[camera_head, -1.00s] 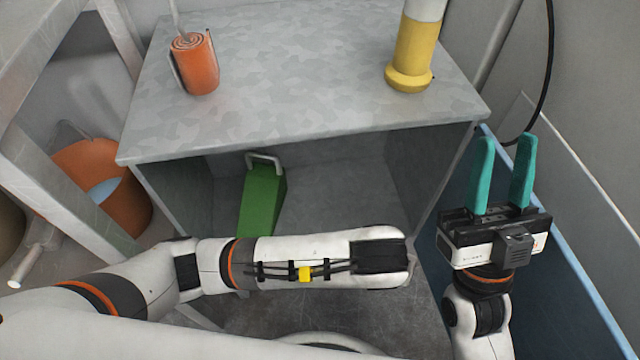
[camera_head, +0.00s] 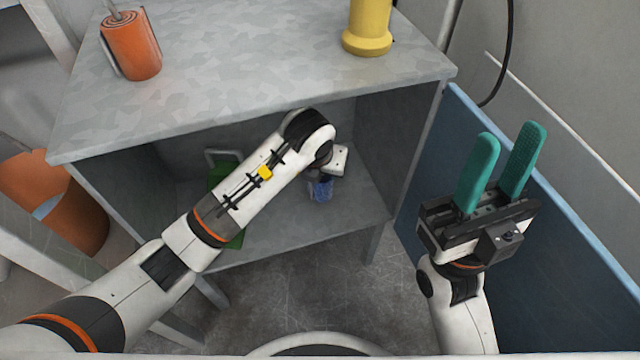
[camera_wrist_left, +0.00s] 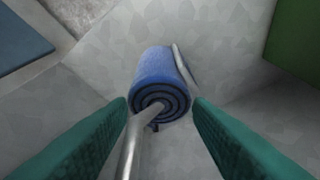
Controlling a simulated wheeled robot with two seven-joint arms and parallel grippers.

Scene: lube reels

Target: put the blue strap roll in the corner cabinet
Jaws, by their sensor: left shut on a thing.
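The blue strap roll (camera_head: 321,188) is inside the open lower bay of the grey cabinet (camera_head: 250,95), low and right of centre. In the left wrist view the roll (camera_wrist_left: 160,80) shows its spiral end, with a metal rod running from it toward the camera. My left gripper (camera_wrist_left: 162,108) is shut on the blue strap roll, with a green finger on each side. In the head view the left forearm hides most of this gripper. I cannot tell whether the roll touches the cabinet floor. My right gripper (camera_head: 509,135) is open and empty, right of the cabinet.
A green object (camera_head: 225,172) stands in the bay to the left, partly behind my arm. An orange roll (camera_head: 131,45) and a yellow cylinder (camera_head: 368,28) stand on the cabinet top. A blue panel (camera_head: 400,235) stands at right, an orange bucket (camera_head: 75,205) at left.

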